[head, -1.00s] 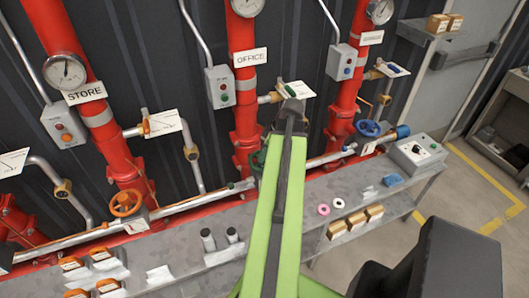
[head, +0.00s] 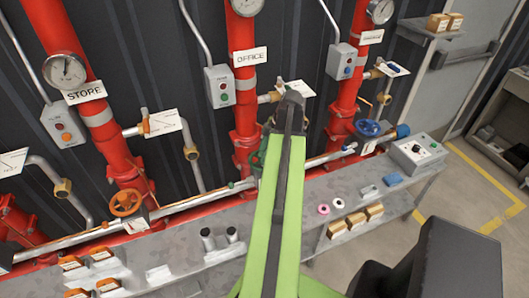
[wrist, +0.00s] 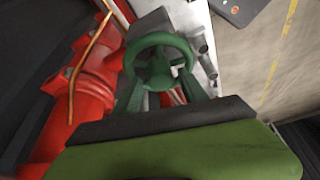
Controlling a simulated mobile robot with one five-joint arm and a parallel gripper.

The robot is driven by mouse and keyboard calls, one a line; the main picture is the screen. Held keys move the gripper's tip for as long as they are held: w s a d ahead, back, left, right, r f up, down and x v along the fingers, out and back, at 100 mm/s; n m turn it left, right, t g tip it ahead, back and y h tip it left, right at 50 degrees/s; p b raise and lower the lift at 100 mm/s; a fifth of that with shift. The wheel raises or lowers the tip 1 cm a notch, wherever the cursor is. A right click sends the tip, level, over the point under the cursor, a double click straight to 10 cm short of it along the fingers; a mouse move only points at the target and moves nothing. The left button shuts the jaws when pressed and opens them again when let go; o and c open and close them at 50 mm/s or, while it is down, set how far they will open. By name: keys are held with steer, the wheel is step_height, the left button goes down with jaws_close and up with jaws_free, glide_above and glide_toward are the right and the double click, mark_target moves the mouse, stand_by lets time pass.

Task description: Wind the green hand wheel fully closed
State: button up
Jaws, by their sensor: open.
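The green hand wheel (head: 255,160) is on the OFFICE pipe, partly hidden behind my light green arm in the head view. In the wrist view the wheel (wrist: 160,39) is upper centre, with its round rim and hub facing the camera. My gripper (head: 289,108) is at the dark far end of the arm, in front of the OFFICE pipe. A dark bar and green body of my arm cover the lower wrist view. I cannot tell whether the gripper touches the wheel.
An orange wheel (head: 126,202) is to the left on the STORE pipe, and a blue wheel (head: 367,128) to the right. A grey bench (head: 300,205) with small parts runs below. A grey box (head: 219,86) hangs beside the OFFICE pipe. Open floor lies right.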

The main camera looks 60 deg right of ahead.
steer(key=shift+n+g+y, duration=0.3)
steer(key=shift+n, duration=0.7)
steer(key=n, duration=0.2)
steer(key=n+g, duration=0.1)
steer(key=shift+w+d+y, duration=0.2)
steer(key=shift+w+y, duration=0.05)
steer(key=shift+y, duration=0.15)
steer(key=n+g, duration=0.1)
steer(key=n, duration=0.3)
steer(key=shift+w+g, duration=0.1)
steer(key=shift+g, duration=0.2)
steer(key=shift+a+n, duration=0.15)
steer(key=shift+n, duration=0.35)
jaws_close()
